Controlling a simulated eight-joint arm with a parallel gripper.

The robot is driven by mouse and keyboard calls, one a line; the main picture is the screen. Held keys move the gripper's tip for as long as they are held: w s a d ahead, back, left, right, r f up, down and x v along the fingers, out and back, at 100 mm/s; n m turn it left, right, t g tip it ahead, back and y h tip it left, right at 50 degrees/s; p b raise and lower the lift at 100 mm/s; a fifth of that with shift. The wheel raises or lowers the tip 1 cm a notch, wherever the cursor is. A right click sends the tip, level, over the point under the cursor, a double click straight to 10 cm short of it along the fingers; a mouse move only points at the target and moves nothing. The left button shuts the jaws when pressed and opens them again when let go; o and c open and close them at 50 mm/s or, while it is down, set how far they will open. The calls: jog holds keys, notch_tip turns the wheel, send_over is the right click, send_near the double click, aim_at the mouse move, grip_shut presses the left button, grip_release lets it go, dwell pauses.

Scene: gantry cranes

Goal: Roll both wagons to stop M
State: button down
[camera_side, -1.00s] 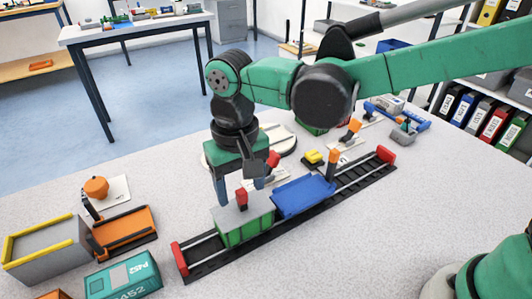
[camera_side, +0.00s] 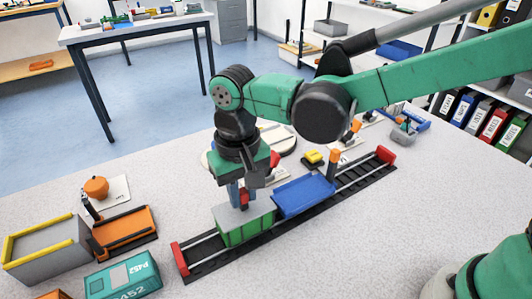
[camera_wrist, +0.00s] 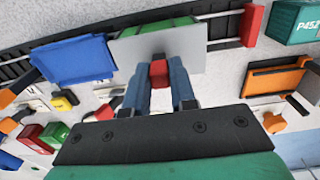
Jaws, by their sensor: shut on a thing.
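The green wagon (camera_side: 246,229) with a grey top stands on the dark track (camera_side: 205,262), towards its near left end. The blue wagon (camera_side: 304,195) stands just right of it; whether they touch I cannot tell. An orange post (camera_side: 332,165) rises at the blue wagon's right end. My gripper (camera_side: 241,198) is shut on the red post (camera_wrist: 159,73) on the green wagon's top. In the wrist view a finger stands on each side of this post, with the green wagon's grey top (camera_wrist: 190,47) behind it.
Red end blocks close the track at near left (camera_side: 179,259) and far right (camera_side: 386,155). Bare rail runs beyond both wagons. Small yellow and orange parts lie behind the track.

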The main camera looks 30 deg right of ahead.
jog(key=shift+d, duration=8)
jog(key=c, duration=0.6)
grip_release()
jog(key=shift+c, duration=0.2)
notch_tip(320, 180, up, 7)
jog(key=s+d+f+t, duration=0.1)
jog(key=s+d+t, duration=0.2)
jog(key=t, duration=0.4)
jog(key=shift+s+d+f, duration=0.35)
jog(key=shift+s+f, duration=0.05)
jog(key=shift+s, duration=0.5)
